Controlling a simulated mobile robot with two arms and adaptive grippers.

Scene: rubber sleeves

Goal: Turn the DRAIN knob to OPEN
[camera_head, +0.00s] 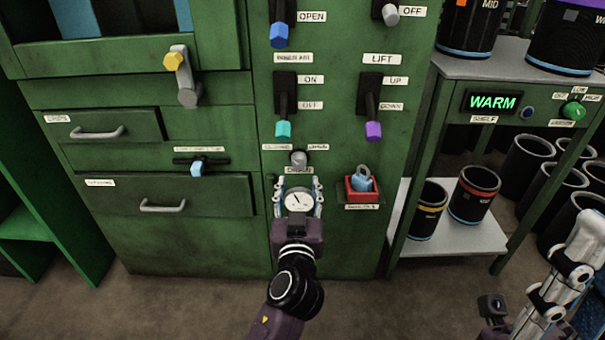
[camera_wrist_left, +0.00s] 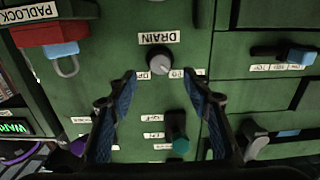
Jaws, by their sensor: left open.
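The DRAIN knob (camera_head: 299,158) is a small grey round knob on the green panel, above its DRAIN label (camera_head: 299,170). A label sits on each side of it; the right one (camera_head: 318,147) appears to read OPEN. In the left wrist view, upside down, the knob (camera_wrist_left: 159,60) lies beyond and between my fingertips, untouched, with a pale mark on its face. Which label it points to is unclear. My left gripper (camera_head: 298,187) is open and empty, just below the knob in the head view. My right gripper (camera_head: 560,290) is partly in view at lower right; its jaws are unclear.
A red padlock box (camera_head: 362,190) with a blue padlock is to the right. Levers with teal (camera_head: 283,130) and purple (camera_head: 373,132) handles hang above. A drawer handle (camera_head: 162,206) and a blue-tipped latch (camera_head: 197,169) are left.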

